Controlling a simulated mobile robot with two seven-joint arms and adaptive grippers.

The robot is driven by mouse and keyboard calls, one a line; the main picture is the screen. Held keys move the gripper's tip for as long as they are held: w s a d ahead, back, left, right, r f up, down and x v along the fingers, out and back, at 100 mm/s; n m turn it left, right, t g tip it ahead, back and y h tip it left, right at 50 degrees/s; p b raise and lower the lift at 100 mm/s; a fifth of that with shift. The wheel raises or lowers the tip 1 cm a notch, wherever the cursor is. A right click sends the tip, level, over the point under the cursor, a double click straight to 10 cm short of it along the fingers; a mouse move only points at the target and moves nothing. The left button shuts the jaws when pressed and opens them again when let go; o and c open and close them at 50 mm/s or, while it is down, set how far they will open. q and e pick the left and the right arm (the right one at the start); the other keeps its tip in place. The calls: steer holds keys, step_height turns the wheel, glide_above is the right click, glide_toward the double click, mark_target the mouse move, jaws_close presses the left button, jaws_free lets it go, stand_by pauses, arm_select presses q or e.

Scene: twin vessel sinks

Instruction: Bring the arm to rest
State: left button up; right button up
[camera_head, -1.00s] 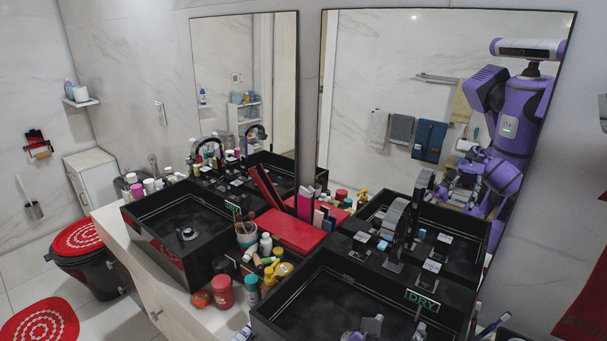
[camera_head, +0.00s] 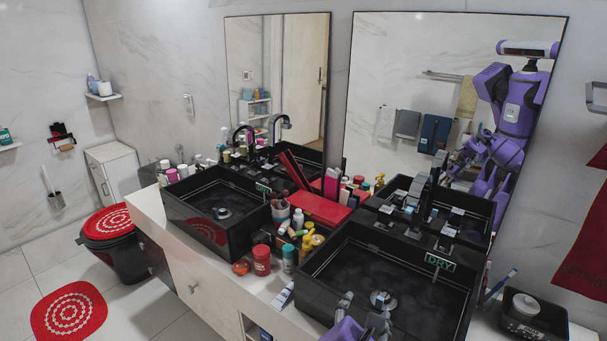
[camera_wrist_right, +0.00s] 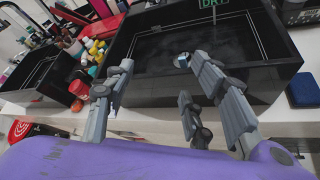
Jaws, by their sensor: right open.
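My right gripper (camera_head: 365,313) is at the bottom of the head view, in front of the near black vessel sink (camera_head: 325,262) and overlapping its front edge. In the right wrist view, its grey fingers (camera_wrist_right: 162,82) are spread apart with nothing between them. Beyond them are the near sink's dark front wall (camera_wrist_right: 150,80) and its drain (camera_wrist_right: 182,60). I cannot tell the exact gap between fingers and sink. My left gripper is not directly in view; the mirror (camera_head: 420,60) reflects part of my body.
Bottles and jars, including a red jar (camera_head: 261,260), crowd the counter (camera_head: 215,268) between the near sink and the far sink (camera_head: 180,208). A black basket (camera_head: 545,322) stands at right.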

steer(key=w+a+f+m+y, duration=0.2)
steer(key=a+f+m+y, duration=0.35)
steer(key=f+m, duration=0.25)
steer(key=s+d+f+m+g+y, duration=0.1)
steer(key=s+f+m+y, duration=0.1)
steer(key=s+f+m, duration=0.4)
arm_select(q)
steer(key=shift+w+d+r, duration=0.1)
steer(key=shift+w+d, duration=0.05)
steer(key=shift+w, duration=0.25)
arm_select(e)
steer(key=s+d+f+m+g+h, duration=0.2)
steer(key=s+d+f+m, duration=0.8)
steer(key=s, duration=0.7)
step_height(320, 180, down, 5)
steer(key=shift+d+r+m+g, duration=0.15)
steer(key=shift+d+m+g, duration=0.2)
steer(key=shift+d, duration=0.85)
steer(key=shift+h, duration=0.25)
